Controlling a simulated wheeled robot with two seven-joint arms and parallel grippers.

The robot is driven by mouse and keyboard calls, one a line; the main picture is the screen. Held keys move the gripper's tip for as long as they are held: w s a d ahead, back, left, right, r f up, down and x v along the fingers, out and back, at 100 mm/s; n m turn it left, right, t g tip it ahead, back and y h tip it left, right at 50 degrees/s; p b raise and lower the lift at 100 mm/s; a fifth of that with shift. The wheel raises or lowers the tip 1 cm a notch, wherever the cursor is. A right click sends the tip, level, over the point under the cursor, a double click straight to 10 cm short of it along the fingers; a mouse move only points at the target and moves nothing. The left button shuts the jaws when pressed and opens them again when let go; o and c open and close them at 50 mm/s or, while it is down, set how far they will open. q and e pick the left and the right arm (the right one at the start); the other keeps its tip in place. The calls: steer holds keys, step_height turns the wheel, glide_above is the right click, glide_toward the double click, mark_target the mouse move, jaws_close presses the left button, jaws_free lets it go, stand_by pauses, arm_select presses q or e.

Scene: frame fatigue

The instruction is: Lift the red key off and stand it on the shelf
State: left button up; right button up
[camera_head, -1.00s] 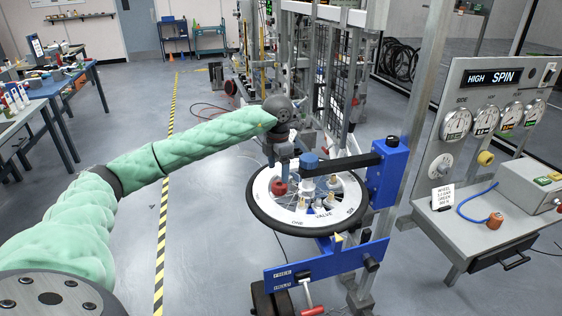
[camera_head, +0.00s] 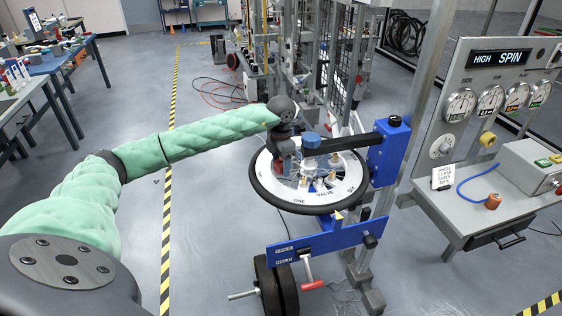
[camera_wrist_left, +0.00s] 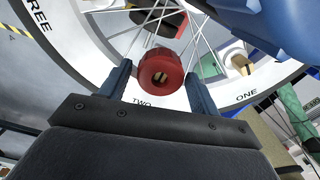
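The red key (camera_wrist_left: 161,72) is a round red knob with a slotted hole, at the label TWO on the white rim of the spoked wheel (camera_head: 300,207). In the wrist view my left gripper (camera_wrist_left: 158,88) is open, one finger on each side of the key, with gaps visible. In the head view the left gripper (camera_head: 283,160) is at the wheel's left part and mostly hides the key. My right gripper is not in view. I cannot tell for sure which surface is the shelf; a grey ledge (camera_head: 465,222) projects below the gauge panel.
Other fittings (camera_head: 330,177) stand on the wheel. A blue labelled plate (camera_head: 325,242) is in front.

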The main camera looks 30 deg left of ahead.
arm_select(q)
steer(key=c, duration=0.9)
steer(key=shift+o, duration=0.2)
steer(key=shift+r, duration=0.25)
steer(key=shift+r, duration=1.75)
steer(key=shift+r+p, duration=0.6)
steer(key=shift+r, duration=1.4)
